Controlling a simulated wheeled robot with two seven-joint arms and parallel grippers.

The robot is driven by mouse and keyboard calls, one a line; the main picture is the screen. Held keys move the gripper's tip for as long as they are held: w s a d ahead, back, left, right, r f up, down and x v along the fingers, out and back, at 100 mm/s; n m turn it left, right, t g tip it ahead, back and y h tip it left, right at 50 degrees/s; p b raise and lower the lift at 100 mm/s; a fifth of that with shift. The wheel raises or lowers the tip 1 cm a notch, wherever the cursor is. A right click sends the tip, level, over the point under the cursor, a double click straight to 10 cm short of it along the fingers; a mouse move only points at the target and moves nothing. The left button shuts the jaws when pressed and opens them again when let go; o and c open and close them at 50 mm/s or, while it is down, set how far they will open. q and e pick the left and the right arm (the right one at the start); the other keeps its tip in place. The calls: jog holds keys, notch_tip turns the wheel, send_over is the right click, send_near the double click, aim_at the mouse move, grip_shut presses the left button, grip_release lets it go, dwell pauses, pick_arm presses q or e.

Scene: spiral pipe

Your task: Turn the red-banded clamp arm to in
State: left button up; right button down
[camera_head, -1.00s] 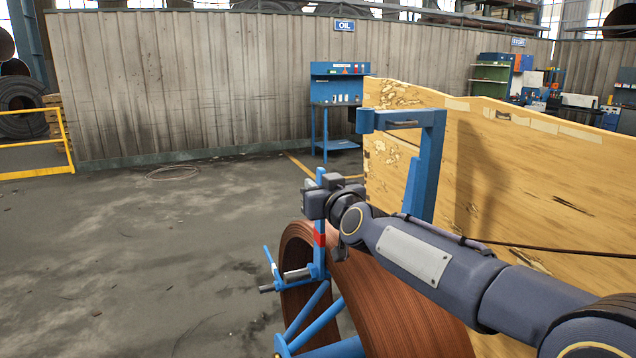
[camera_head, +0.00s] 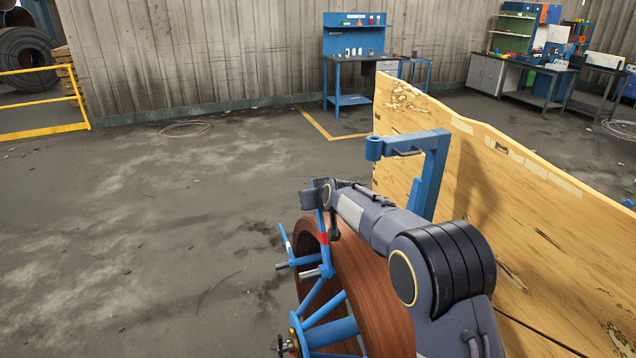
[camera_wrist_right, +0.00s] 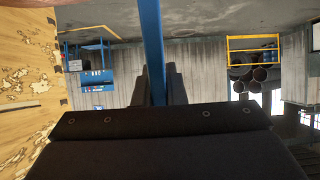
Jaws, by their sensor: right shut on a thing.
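The red-banded clamp arm is a blue bar with a red band (camera_head: 323,239), standing nearly upright at the near face of the copper-brown coil (camera_head: 372,285). My right gripper (camera_head: 319,192) is shut on the bar's upper end, above the red band. In the right wrist view the blue bar (camera_wrist_right: 152,45) runs between the two dark fingers (camera_wrist_right: 158,88). Another short blue arm with a white band (camera_head: 287,243) stands to the left of it. Blue spokes (camera_head: 325,308) run down to a hub at the lower edge. My left gripper is not in view.
A wooden panel (camera_head: 480,170) stands right of the coil, with a blue bracket (camera_head: 428,175) in front of it. Open concrete floor lies to the left. A blue workbench (camera_head: 353,60) and yellow railing (camera_head: 40,100) are farther back.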

jog(key=shift+w+a+f+g, duration=0.2)
jog(key=shift+w+f+g, duration=0.25)
jog(key=shift+w, duration=0.25)
jog(key=c, duration=1.5)
grip_release()
jog(key=b+v, duration=0.2)
jog(key=v, duration=0.4)
jog(key=shift+s+r+b, duration=0.15)
jog(key=shift+s+b, duration=0.15)
jog(key=shift+s, duration=0.05)
jog(key=shift+s+d+r, duration=0.2)
jog(key=shift+s+r, duration=0.15)
jog(key=shift+s, duration=0.05)
jog(key=shift+c, duration=0.2)
